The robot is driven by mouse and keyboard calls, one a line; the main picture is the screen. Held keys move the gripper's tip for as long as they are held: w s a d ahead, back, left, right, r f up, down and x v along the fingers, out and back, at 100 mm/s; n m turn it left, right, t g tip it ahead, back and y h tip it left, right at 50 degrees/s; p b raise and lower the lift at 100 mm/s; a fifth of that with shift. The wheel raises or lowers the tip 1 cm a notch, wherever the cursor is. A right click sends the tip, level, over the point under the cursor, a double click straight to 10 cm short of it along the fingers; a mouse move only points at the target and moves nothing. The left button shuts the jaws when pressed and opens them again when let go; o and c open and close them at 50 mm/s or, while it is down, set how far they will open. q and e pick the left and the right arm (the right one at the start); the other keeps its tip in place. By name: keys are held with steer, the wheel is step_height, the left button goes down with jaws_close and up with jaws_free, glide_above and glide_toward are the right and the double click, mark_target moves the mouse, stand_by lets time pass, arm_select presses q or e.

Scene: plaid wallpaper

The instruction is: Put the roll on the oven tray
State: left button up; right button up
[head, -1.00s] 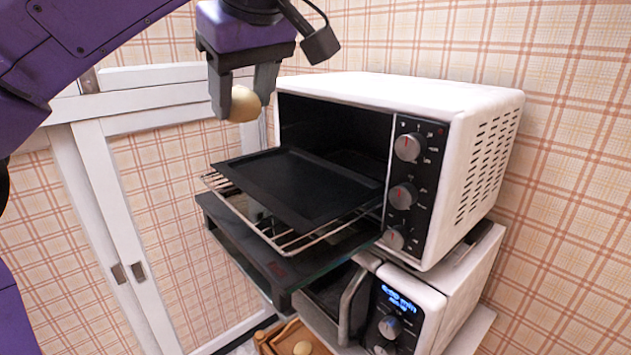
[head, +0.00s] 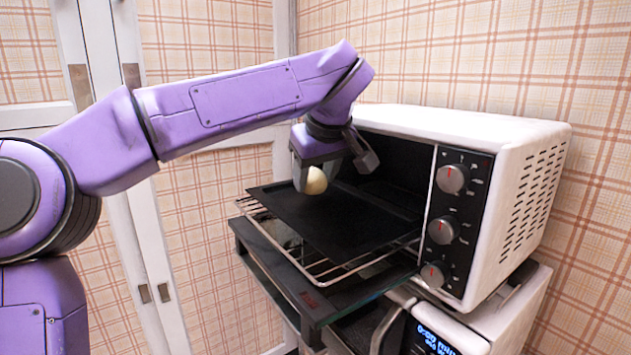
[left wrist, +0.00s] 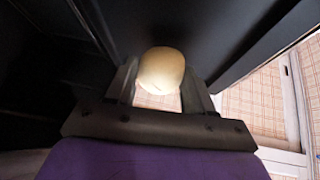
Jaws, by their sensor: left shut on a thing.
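The roll (head: 316,182) is small, round and pale yellow. My left gripper (head: 309,180) is shut on it, over the rear left part of the oven tray near the oven's mouth. In the left wrist view the roll (left wrist: 161,70) sits between the two fingers (left wrist: 160,88). The oven tray (head: 345,222) is flat, black and empty, lying on a wire rack pulled partly out of the white oven (head: 500,150). I cannot tell whether the roll touches the tray. My right gripper is not in view.
The oven's glass door (head: 320,295) is folded down under the wire rack (head: 285,240). The oven's top and side walls stand close to my left gripper. A second white appliance (head: 450,330) with a lit display is below. White-framed doors (head: 150,230) stand at left.

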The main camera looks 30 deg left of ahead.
arm_select(q)
steer(key=shift+f, duration=0.75)
steer(key=shift+s, duration=0.1)
steer(key=o, duration=1)
steer(key=shift+d+f, duration=0.1)
steer(key=shift+o, duration=0.2)
steer(key=shift+r, duration=0.2)
steer(key=p+v, duration=0.1)
steer(key=v, duration=1)
steer(key=shift+r, duration=0.4)
